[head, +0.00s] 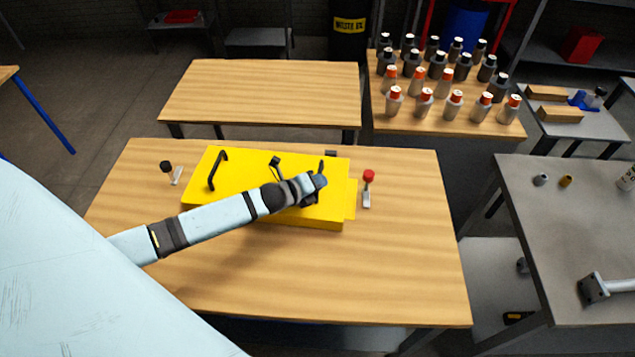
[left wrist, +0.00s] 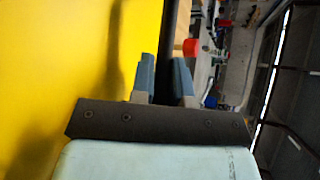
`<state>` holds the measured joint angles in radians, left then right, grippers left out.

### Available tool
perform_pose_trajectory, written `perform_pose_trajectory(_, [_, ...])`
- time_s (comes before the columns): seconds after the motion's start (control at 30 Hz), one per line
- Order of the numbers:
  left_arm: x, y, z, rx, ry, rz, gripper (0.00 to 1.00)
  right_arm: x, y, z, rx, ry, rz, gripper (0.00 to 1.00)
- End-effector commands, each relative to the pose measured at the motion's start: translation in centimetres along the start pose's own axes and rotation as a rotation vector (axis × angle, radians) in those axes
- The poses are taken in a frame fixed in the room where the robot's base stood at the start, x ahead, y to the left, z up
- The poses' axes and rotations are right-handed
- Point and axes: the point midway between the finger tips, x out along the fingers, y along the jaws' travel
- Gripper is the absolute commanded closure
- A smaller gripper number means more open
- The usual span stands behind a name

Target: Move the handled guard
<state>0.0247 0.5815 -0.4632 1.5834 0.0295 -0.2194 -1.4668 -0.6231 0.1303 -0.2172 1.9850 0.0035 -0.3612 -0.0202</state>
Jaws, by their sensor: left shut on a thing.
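The handled guard (head: 240,170) is a wide yellow cover lying on the near wooden table. It has a black handle (head: 212,172) at its left end and another black handle (head: 321,165) near its right end. My left gripper (head: 317,182) is at the right handle and shut on it; the arm crosses over the guard's front. In the left wrist view the two blue-grey fingers (left wrist: 164,82) stand on either side of a dark bar (left wrist: 176,30), beside the guard's yellow surface (left wrist: 60,60). My right gripper is not in view.
A red-knobbed lever (head: 368,185) stands close to the guard's right end, and a black-knobbed one (head: 168,168) left of it. The table front (head: 330,280) is clear. An empty wooden table (head: 260,95) and a table of several bottles (head: 440,90) stand behind.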

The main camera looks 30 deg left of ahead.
Motion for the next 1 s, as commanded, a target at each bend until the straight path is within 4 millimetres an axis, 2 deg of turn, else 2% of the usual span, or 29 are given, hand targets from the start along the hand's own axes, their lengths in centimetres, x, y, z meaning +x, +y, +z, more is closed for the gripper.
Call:
perform_pose_trajectory(0.8, [0.0,0.4,1.4,0.003,-0.007,0.000,1.00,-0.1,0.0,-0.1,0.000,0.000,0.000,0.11])
perform_pose_trajectory(0.83, [0.0,0.4,1.4,0.003,-0.007,0.000,0.80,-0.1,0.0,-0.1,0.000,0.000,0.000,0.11])
perform_pose_trajectory(0.9, [0.0,0.4,1.3,0.002,-0.007,0.000,0.64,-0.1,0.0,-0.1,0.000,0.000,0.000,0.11])
perform_pose_trajectory(0.93, [0.0,0.4,1.3,0.002,-0.006,0.000,0.57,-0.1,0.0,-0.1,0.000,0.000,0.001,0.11])
perform_pose_trajectory(1.0, [0.0,0.4,1.2,0.001,-0.006,0.000,0.55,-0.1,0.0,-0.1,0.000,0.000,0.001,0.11])
